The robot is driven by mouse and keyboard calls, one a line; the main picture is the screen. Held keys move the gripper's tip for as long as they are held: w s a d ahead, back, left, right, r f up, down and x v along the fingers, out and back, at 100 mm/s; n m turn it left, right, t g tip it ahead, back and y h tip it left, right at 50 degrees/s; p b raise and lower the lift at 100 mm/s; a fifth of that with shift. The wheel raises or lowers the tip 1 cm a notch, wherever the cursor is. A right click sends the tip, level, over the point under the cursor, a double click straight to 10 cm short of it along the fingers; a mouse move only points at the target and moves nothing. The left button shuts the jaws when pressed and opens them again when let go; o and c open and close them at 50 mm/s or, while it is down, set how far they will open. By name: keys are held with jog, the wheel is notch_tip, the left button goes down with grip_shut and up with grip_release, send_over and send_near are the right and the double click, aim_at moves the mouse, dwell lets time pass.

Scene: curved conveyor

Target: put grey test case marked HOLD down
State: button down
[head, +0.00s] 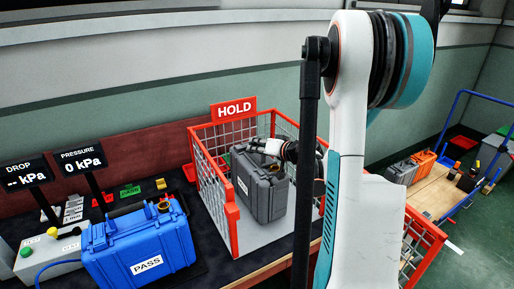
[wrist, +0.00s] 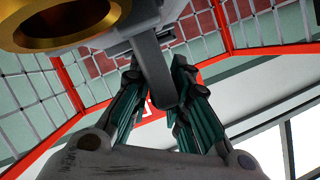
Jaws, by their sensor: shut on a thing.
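The grey test case (head: 262,190) stands upright inside the red-framed wire cage (head: 231,212) that bears a HOLD sign (head: 233,108). A white label is on its front. My gripper (head: 268,147) is at the top of the case, shut on its handle. In the wrist view the grey handle (wrist: 155,70) runs between the dark green fingers of my gripper (wrist: 160,105). A brass ring (wrist: 75,25) fills the upper left there. Whether the case's bottom touches the cage floor, I cannot tell.
A blue case (head: 140,248) marked PASS sits on the dark bench at left, beside two kPa displays (head: 80,160). My arm hides the cage's right part. A blue-railed cart (head: 440,190) with cases stands at right. Bare pale cage floor (head: 255,236) shows in front of the grey case.

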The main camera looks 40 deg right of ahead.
jog(key=shift+f, duration=0.1)
jog(key=c, duration=1.5)
grip_release()
jog(key=p+v, duration=0.3)
jog(key=v, duration=0.9)
